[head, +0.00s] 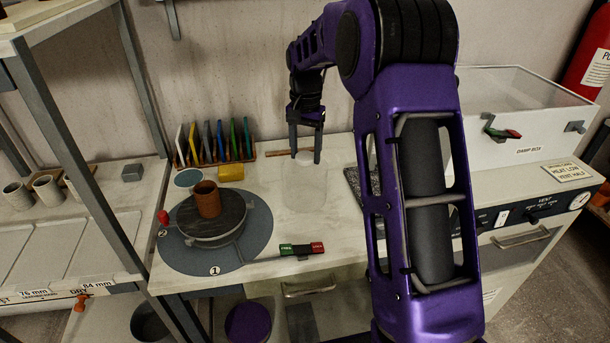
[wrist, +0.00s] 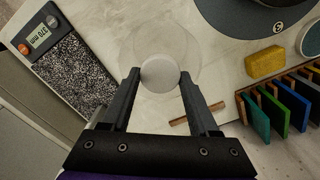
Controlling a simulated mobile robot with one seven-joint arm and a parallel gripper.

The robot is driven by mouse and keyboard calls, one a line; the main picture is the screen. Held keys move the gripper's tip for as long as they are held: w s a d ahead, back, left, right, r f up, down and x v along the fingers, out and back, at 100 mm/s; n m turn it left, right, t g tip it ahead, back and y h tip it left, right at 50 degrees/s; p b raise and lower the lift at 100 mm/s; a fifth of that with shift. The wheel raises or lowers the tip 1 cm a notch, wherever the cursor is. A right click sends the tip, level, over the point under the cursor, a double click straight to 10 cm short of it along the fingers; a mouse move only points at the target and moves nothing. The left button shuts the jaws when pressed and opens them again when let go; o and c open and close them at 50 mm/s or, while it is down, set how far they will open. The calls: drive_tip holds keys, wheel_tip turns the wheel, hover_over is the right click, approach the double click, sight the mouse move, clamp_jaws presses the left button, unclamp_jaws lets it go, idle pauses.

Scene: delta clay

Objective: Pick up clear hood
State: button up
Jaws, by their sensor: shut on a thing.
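The clear hood (wrist: 150,40) is a nearly invisible, see-through round shape with a pale round top (wrist: 160,76). My gripper (wrist: 160,75) is shut on it, with one dark finger on each side of the pale top in the wrist view. In the head view my gripper (head: 306,157) points down over the back of the bench, and the hood (head: 304,188) shows only as a faint outline below the fingers. I cannot tell whether its lower rim touches the bench.
A brown clay cylinder (head: 207,199) stands on a round wheel (head: 215,228) at left. A yellow sponge (head: 231,172) and a rack of coloured slats (head: 215,143) are behind it. A wooden stick (wrist: 197,114) lies near the gripper. The damp box (head: 520,120) stands at right.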

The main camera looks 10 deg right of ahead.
clamp_jaws()
